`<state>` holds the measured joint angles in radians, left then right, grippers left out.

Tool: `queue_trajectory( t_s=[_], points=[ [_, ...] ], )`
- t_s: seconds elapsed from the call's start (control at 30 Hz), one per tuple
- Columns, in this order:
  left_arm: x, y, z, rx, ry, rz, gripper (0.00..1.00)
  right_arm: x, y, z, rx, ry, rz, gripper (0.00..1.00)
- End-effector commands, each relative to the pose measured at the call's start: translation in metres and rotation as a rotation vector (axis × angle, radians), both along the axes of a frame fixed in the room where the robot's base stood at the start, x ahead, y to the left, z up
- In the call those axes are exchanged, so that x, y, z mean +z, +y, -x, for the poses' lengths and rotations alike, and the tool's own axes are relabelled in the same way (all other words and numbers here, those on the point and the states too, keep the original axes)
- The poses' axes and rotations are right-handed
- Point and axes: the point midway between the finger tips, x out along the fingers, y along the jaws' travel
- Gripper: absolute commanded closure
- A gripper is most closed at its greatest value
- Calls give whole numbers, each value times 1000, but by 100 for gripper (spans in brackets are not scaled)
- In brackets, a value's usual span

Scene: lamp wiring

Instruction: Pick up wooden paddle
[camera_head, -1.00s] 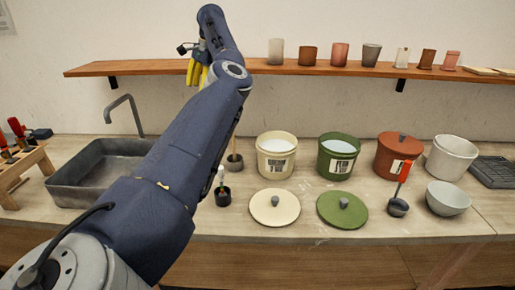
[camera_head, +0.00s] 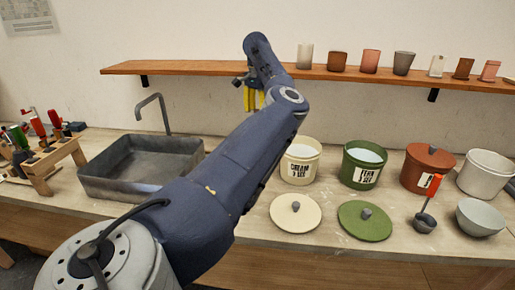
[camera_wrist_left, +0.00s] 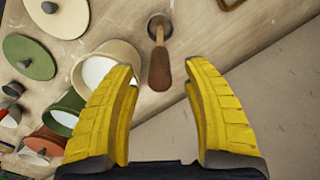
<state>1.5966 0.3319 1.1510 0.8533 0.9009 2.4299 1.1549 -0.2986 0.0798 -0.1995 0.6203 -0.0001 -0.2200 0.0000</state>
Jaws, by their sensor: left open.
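The wooden paddle (camera_wrist_left: 160,68) shows in the left wrist view, its brown handle pointing toward the camera. Its far end is in a small grey cup (camera_wrist_left: 158,22) on the worktop. My left gripper (camera_head: 253,103) is open, with yellow fingers pointing down in front of the wall below the shelf. In the left wrist view its fingers lie on either side of the line to the paddle's handle, and nothing is held. In the head view the paddle is not visible; my left arm covers part of the worktop. My right gripper is not in view.
A cream pot (camera_head: 299,165) and a green pot (camera_head: 352,170) stand right of my arm, with a cream lid (camera_head: 280,218) and a green lid (camera_head: 375,228) in front. A sink (camera_head: 125,178) lies left. A wooden shelf (camera_head: 200,68) runs along the wall.

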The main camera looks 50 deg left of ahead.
Motion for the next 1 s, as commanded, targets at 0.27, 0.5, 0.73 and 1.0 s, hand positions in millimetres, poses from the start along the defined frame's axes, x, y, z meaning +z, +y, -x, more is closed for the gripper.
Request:
queue_trajectory(
  t_s=[0.27,0.5,0.73,1.0],
  points=[
    [-18,0,0,1,1,0,50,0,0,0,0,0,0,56],
    [-39,0,0,0,3,-1,50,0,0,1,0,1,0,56],
    [-63,0,0,0,1,-1,50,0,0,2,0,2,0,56],
    [-70,0,0,-1,0,-1,50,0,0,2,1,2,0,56]
  ],
)
